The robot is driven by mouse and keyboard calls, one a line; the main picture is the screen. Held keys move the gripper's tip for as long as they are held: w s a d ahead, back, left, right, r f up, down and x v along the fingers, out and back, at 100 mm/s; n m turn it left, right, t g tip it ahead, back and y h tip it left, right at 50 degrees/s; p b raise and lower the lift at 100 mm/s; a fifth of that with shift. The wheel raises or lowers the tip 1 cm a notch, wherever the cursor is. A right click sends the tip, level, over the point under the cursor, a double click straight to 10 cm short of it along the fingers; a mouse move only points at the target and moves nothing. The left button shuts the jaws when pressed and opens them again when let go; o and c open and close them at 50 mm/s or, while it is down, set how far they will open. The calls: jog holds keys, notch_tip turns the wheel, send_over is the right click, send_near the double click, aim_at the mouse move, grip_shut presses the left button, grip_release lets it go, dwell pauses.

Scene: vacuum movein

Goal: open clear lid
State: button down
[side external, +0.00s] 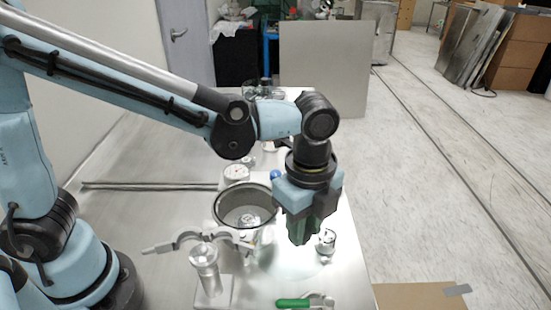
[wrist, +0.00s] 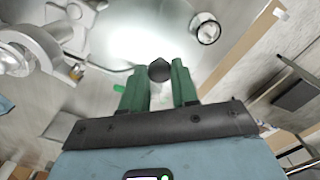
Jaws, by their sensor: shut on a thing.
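My gripper (side external: 303,233) points down over the bench, just right of the round vessel (side external: 218,217). The vessel has a black rim, and its open top shows in the side view. In the wrist view, my gripper's green fingers (wrist: 161,72) are shut on a dark round knob (wrist: 159,70), apparently the clear lid's handle. The lid itself is see-through and hard to make out; only a pale patch shows around and below the fingers. Its edge and its height above the bench are unclear.
A metal stand with a clamp (side external: 205,265) is left of the vessel. A small metal fitting (side external: 326,242) stands right of my gripper. A green-handled tool (side external: 293,303) lies in front. A gauge (side external: 236,173) is behind the vessel. The bench's left part is mostly clear.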

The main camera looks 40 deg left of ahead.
jog(key=shift+s+d, duration=0.1)
dwell(0.4)
jog(key=c, duration=0.8)
grip_release()
jog(key=shift+c, duration=0.2)
notch_tip(320, 180, up, 12)
jog(key=a+f+n+t, duration=0.3)
jog(key=a+f+n, duration=0.1)
jog(key=a+n, duration=0.6)
jog(key=s+a+f+n+t, duration=0.1)
jog(key=a+f+n+t, duration=0.3)
jog(key=a+n, duration=0.5)
jog(key=shift+s+a+n, duration=0.25)
jog(key=shift+a+n, duration=0.15)
jog(key=shift+a, duration=0.4)
